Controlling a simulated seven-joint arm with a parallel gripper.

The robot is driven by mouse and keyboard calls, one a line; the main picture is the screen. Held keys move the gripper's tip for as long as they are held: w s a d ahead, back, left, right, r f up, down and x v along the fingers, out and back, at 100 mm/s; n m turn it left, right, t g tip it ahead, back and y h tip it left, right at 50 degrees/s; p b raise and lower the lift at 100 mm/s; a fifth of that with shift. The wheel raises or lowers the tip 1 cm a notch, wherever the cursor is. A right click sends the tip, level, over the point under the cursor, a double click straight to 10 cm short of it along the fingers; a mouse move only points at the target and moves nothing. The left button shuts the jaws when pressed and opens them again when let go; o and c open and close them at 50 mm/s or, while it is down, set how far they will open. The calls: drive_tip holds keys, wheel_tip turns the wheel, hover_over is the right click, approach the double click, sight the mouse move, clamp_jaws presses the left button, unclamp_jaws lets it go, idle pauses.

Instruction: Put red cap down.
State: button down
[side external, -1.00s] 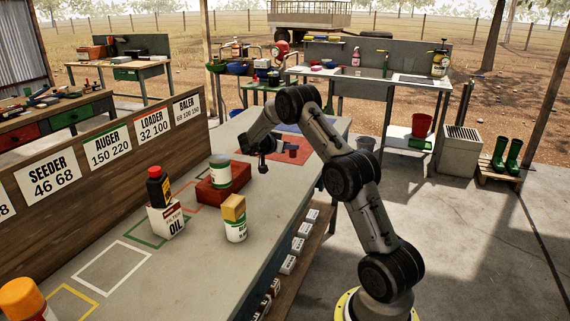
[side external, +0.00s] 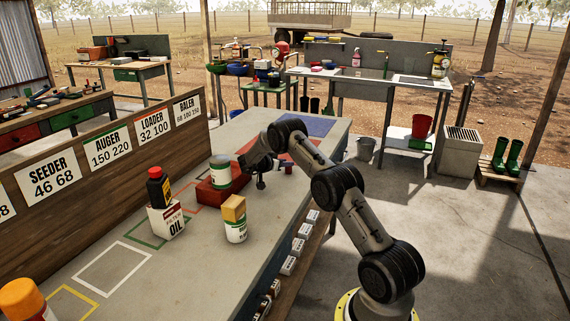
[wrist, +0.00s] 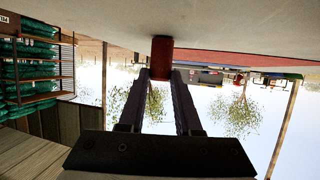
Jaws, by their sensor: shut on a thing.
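The red cap (wrist: 161,58) is between the fingertips of my gripper (wrist: 160,75) in the wrist view. My gripper is shut on it. In the side external view my gripper (side external: 277,168) is low over the grey bench, pointing sideways to the right, with the small red cap (side external: 288,168) at its tip. The wrist picture is upside down, with the bench surface along the top. The cap is close to that surface; I cannot tell whether it touches.
A red block (side external: 212,195) with a green-and-white can (side external: 220,172) stands just left of my gripper. A black bottle (side external: 158,188) sits on an oil filter box (side external: 166,220). Red and blue mats (side external: 315,127) lie behind.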

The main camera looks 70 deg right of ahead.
drive_tip(key=shift+f, duration=0.2)
drive_tip(key=c, duration=0.6)
unclamp_jaws()
drive_tip(key=shift+r, duration=0.15)
